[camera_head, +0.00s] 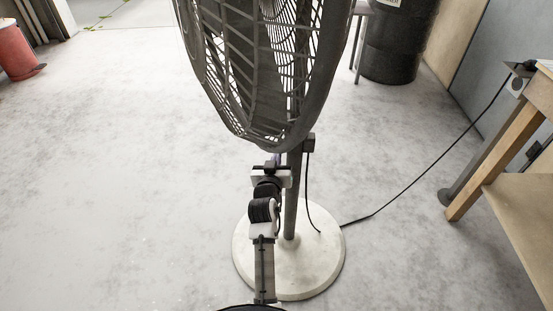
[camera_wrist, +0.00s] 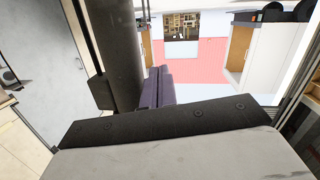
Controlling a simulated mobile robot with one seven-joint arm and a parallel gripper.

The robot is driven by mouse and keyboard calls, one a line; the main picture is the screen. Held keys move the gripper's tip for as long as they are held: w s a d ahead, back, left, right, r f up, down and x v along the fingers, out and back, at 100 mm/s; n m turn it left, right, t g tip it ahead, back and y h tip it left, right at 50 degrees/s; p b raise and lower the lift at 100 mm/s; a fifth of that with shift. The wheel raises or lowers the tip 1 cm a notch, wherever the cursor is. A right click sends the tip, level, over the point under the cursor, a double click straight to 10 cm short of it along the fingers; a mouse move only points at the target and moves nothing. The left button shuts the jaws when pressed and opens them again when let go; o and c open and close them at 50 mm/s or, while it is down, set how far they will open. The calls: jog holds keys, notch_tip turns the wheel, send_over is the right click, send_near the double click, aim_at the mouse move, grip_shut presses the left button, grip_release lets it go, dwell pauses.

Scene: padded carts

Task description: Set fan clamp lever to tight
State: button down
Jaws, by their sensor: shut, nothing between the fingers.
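The fan's dark wire cage (camera_head: 265,75) fills the top middle of the head view, on a grey pole (camera_head: 292,200). The pole also shows in the wrist view (camera_wrist: 112,45). A small dark box (camera_head: 308,143) sits on the pole just below the cage; a dark block shows beside the pole in the wrist view (camera_wrist: 101,92). I cannot make out a separate clamp lever in either view. My gripper (camera_head: 275,157) is just left of the pole, below the cage. In the wrist view its purple fingers (camera_wrist: 155,75) are together and empty, right of the pole; I cannot tell whether they touch anything.
The fan's round pale base (camera_head: 325,250) stands on the floor. A black cable (camera_head: 410,170) runs from the fan toward a wooden table (camera_head: 525,150) at the right. A dark barrel (camera_head: 393,50) stands behind. The floor to the left is clear, with a red container (camera_head: 15,50) far off.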

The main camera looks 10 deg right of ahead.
jog(key=shift+s, duration=0.1)
dwell(0.3)
jog(key=v, duration=0.7)
jog(key=shift+s+a+b, duration=0.15)
jog(key=shift+b, duration=0.15)
